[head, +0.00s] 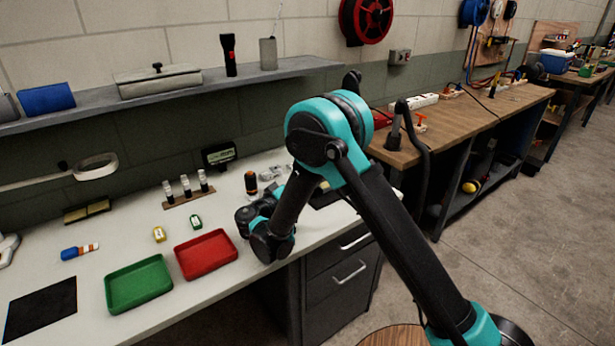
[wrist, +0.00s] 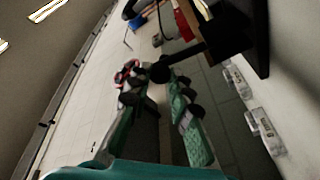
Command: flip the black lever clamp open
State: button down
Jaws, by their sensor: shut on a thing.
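In the wrist view a black lever clamp (wrist: 228,36) reaches in from the upper right, with a dark bar ending in a round knob (wrist: 160,72). My gripper (wrist: 156,88) has one grey-and-teal finger on each side of the knob end and is shut on it. The exact contact is partly hidden by the fingertips. In the head view my teal and black arm bends down over the white bench. My fingers and the clamp cannot be made out clearly there.
A red tray (head: 207,255) and a green tray (head: 139,284) lie on the white bench (head: 60,225), left of my arm. Small bottles (head: 186,186) stand behind them. A wall shelf (head: 285,69) runs above. A wooden workbench (head: 465,118) stands at the right, with open floor before it.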

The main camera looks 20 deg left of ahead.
dwell(0.4)
jog(key=c, duration=1.4)
grip_release()
notch_tip(320, 180, up, 10)
